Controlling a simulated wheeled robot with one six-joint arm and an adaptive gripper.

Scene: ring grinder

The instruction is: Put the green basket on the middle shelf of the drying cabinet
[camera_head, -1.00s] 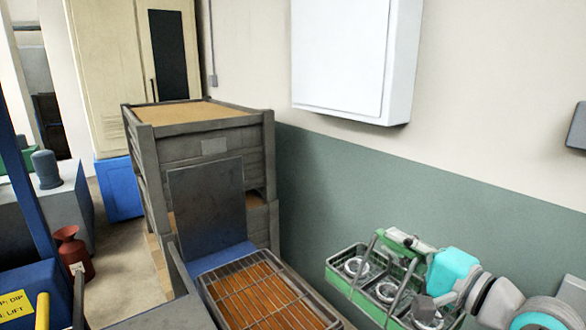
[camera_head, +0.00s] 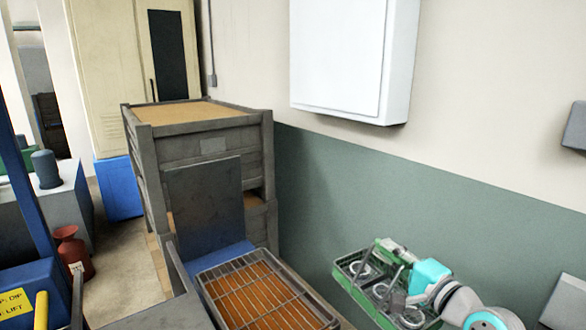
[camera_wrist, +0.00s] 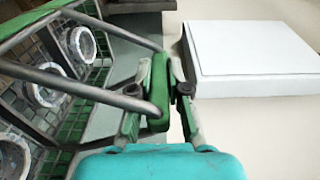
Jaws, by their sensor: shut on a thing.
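The green basket (camera_head: 338,275) hangs at the lower right of the head view, in front of the green wall band. It is a wire basket holding several metal rings, with a grey bar handle over it. My gripper (camera_head: 402,256), with a teal body, is shut on the green grip of the basket's handle. The wrist view shows the fingers (camera_wrist: 161,92) around this grip, with the basket (camera_wrist: 70,158) and its rings at the left. No open drying cabinet or middle shelf shows; I cannot tell whether the closed cream cabinet (camera_head: 112,75) is it.
A white wall box (camera_head: 350,55) juts out above. A red can (camera_head: 72,250) stands on the floor at left, where some floor is clear.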

